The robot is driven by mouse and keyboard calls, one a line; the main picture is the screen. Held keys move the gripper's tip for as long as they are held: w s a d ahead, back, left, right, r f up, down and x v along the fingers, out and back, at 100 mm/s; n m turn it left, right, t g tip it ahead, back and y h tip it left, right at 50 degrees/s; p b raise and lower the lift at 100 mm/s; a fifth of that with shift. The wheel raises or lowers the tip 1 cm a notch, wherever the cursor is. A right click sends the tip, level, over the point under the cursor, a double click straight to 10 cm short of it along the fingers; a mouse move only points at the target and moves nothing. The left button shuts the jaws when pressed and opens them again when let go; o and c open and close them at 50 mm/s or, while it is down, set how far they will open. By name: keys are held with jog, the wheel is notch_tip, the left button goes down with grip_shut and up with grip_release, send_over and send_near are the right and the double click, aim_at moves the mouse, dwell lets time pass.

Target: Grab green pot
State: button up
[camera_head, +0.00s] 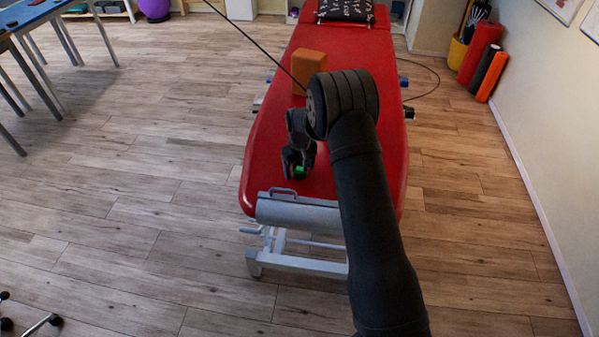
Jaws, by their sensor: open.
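A small green thing, likely the green pot (299,172), lies on the near part of the red treatment table (258,185). Only a little of it shows. My gripper (297,165) points down right over it and hides most of it. The fingers are open and sit around or just above the green thing; I cannot tell which, nor whether they touch it.
An orange block (309,68) stands on the table behind my gripper. A dark patterned pillow (345,10) lies at the far end. Foam rollers (480,52) lean by the right wall. A blue-topped table (25,14) stands far left.

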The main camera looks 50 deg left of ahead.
jog(key=c, duration=1.1)
jog(key=shift+o, duration=0.2)
